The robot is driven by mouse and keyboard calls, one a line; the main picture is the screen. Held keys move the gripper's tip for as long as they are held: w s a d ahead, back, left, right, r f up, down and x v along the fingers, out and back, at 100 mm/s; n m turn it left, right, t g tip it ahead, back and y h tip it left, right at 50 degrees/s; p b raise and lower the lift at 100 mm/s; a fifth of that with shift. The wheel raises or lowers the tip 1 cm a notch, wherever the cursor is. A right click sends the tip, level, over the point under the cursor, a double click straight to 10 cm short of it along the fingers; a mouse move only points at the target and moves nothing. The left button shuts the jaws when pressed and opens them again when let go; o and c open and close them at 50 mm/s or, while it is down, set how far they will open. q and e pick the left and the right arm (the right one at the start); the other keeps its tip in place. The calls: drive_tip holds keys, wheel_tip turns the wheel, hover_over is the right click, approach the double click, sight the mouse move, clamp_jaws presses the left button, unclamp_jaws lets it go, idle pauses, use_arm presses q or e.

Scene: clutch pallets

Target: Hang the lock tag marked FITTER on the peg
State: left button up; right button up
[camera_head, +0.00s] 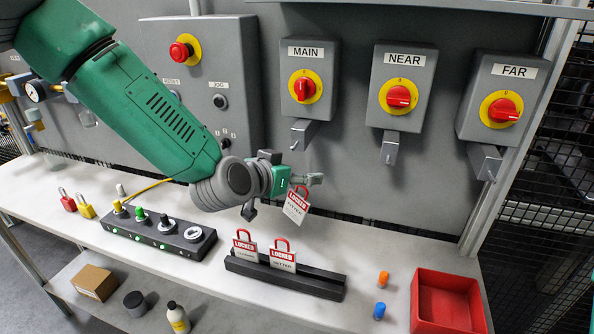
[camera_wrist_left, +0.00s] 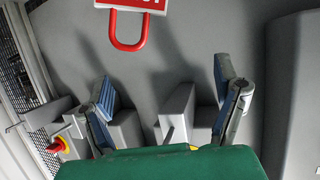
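A white tag with a red LOCKED band and red shackle (camera_head: 296,207) hangs tilted in mid-air below my left gripper (camera_head: 284,192); its small name is too small to read surely. In the left wrist view its shackle (camera_wrist_left: 128,30) shows past the fingers, apart from both. My left gripper's fingers (camera_wrist_left: 165,85) are spread wide with nothing between them. Two similar tags, left (camera_head: 245,246) and right (camera_head: 282,256), stand in a black rack. Grey pegs stick out under MAIN (camera_head: 303,134), NEAR (camera_head: 390,148) and FAR (camera_head: 485,162), all bare. My right gripper is out of view.
A red tray (camera_head: 448,303) stands at the bench's right, beside an orange (camera_head: 383,279) and a blue (camera_head: 379,310) small part. A black strip (camera_head: 158,236) with knobs and two padlocks lie at left. Switch boxes line the wall.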

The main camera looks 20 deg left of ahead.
use_arm(q)
drive_tip(key=shift+a, duration=0.1)
drive_tip(key=v, duration=1.2)
drive_tip(key=s+f+g+b, duration=0.2)
drive_tip(key=s+f, duration=0.1)
drive_tip(key=f, duration=0.6)
drive_tip(key=s+a+f+n+g+y+b, duration=0.1)
drive_tip(key=s+f+g+b, duration=0.1)
drive_tip(key=f, duration=0.6)
drive_tip(key=s+a+f+g+b, duration=0.1)
drive_tip(key=s+f, duration=0.3)
drive_tip(key=f, duration=0.5)
drive_tip(key=shift+s+a+f+g+y+b, duration=0.1)
drive_tip(key=shift+f+g+y+b, duration=0.25)
drive_tip(key=shift+b, duration=0.45)
drive_tip(key=s+a+f+n+g+y+b, duration=0.1)
drive_tip(key=s+a+f+g+b, duration=0.1)
drive_tip(key=s+f, duration=0.7)
drive_tip(key=s+a+f+g+y+b, duration=0.1)
drive_tip(key=s+a+f+g+b, duration=0.2)
drive_tip(key=s+f, duration=0.7)
drive_tip(key=shift+s+a+f+n+g+b, duration=0.2)
drive_tip(key=shift+a+f+n+g+b, duration=0.15)
drive_tip(key=shift+f+g+b, duration=0.55)
drive_tip(key=shift+w, duration=0.15)
